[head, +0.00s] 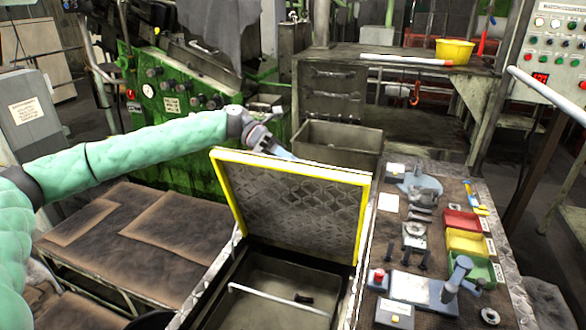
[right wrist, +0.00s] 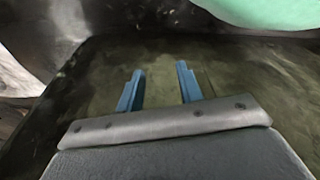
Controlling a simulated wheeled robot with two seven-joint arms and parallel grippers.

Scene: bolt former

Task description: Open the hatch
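The hatch lid (head: 290,205), a diamond-plate panel with a yellow edge, stands raised, nearly upright, at the back of the dark hatch opening (head: 275,287). My left arm comes in from the left, and its gripper (head: 284,154) is just behind the lid's top edge. Its blue fingertips are partly hidden by the lid, so I cannot tell whether they touch it or are apart. My right gripper (right wrist: 159,88) shows in the right wrist view with two blue fingers spread and nothing between them. It is not visible in the head view.
A white bar (head: 278,303) crosses the opening. On the right, a workbench (head: 445,200) carries red, yellow and green bins and several tools. A grey open bin (head: 337,143) stands behind the lid. A green machine (head: 185,90) is at the back, and brown-topped tables (head: 150,240) lie left.

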